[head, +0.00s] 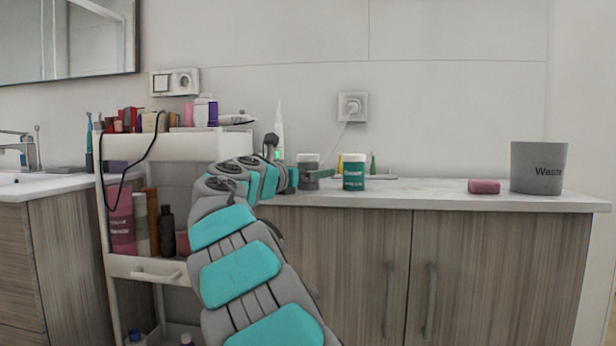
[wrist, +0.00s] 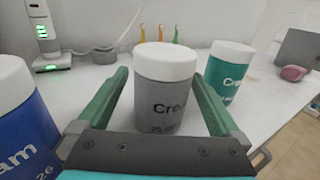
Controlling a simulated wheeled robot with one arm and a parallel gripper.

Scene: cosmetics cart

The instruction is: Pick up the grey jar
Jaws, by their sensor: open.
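The grey jar (wrist: 162,98) has a white lid and "Cream" lettering, and stands upright on the white countertop (wrist: 110,76). In the wrist view it sits between the two green fingers of my gripper (wrist: 162,92), which are open with a small gap showing on each side. In the head view the grey jar (head: 308,168) shows partly behind my gripper (head: 318,175). I cannot tell whether either finger touches the jar.
A teal jar (wrist: 230,74) stands close to the right, and a blue jar (wrist: 26,120) is near on the left. A white charging device (wrist: 42,36) stands behind. A waste bin (head: 538,167) and pink soap (head: 484,186) are far right. A filled cart (head: 160,145) is left.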

